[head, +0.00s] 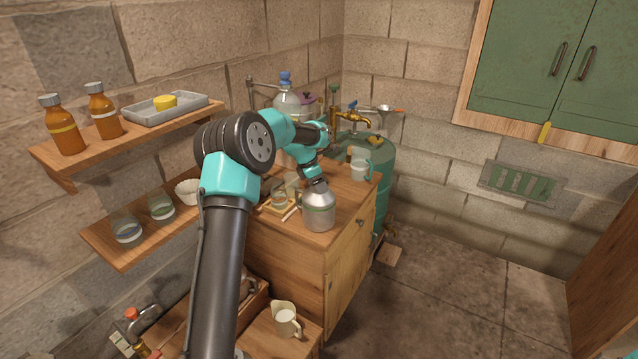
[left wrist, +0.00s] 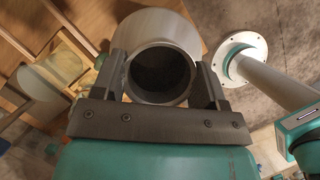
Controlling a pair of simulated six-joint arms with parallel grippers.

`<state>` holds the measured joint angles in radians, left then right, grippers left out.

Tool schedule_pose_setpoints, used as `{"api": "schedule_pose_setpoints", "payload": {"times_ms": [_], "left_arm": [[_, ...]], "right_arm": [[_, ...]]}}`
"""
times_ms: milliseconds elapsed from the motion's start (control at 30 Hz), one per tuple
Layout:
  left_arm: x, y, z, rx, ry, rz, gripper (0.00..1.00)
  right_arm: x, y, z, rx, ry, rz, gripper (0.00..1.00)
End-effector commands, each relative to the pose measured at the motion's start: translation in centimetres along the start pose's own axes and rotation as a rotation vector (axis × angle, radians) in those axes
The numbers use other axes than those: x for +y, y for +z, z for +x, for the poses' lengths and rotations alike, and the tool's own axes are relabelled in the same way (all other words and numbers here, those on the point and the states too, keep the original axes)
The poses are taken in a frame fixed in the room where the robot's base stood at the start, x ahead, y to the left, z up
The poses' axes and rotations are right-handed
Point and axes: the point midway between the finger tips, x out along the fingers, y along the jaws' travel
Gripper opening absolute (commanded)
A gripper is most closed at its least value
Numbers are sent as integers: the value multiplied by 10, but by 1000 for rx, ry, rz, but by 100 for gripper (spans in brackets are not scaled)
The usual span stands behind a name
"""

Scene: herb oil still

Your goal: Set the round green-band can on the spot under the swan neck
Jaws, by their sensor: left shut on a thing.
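The round metal can with a green band (head: 319,212) is upright at the front part of the wooden cabinet top. My left gripper (head: 318,186) is shut on its neck from above. I cannot tell whether the can's base touches the wood. In the left wrist view, the can's open mouth (left wrist: 160,75) lies between the two fingers of the gripper (left wrist: 162,86). The glass still vessel (head: 294,103) with a blue stopper stands behind my arm. I cannot clearly make out the swan neck or the spot under it. My right gripper is not in view.
A small glass jar (head: 279,198) on a wooden board stands just left of the can. A white mug (head: 360,169) stands at the cabinet's back right, near a green barrel (head: 382,172) and brass tap (head: 353,121). Shelves with bottles (head: 62,126) and glasses (head: 126,229) line the left wall.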

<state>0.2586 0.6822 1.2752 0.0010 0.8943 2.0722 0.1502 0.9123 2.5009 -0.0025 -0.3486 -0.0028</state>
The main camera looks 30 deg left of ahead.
Motion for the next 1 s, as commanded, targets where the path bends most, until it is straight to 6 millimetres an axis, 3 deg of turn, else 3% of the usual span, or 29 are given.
{"api": "schedule_pose_setpoints", "payload": {"times_ms": [367, 400, 633, 1000], "left_arm": [[0, -1, 3, -1, 1, 0, 19], [0, -1, 3, -1, 1, 0, 69], [0, -1, 3, -1, 1, 0, 91], [0, 1, -2, -1, 2, 0, 92]], "right_arm": [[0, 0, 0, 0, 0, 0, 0], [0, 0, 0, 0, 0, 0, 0], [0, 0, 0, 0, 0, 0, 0], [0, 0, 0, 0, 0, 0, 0]]}}
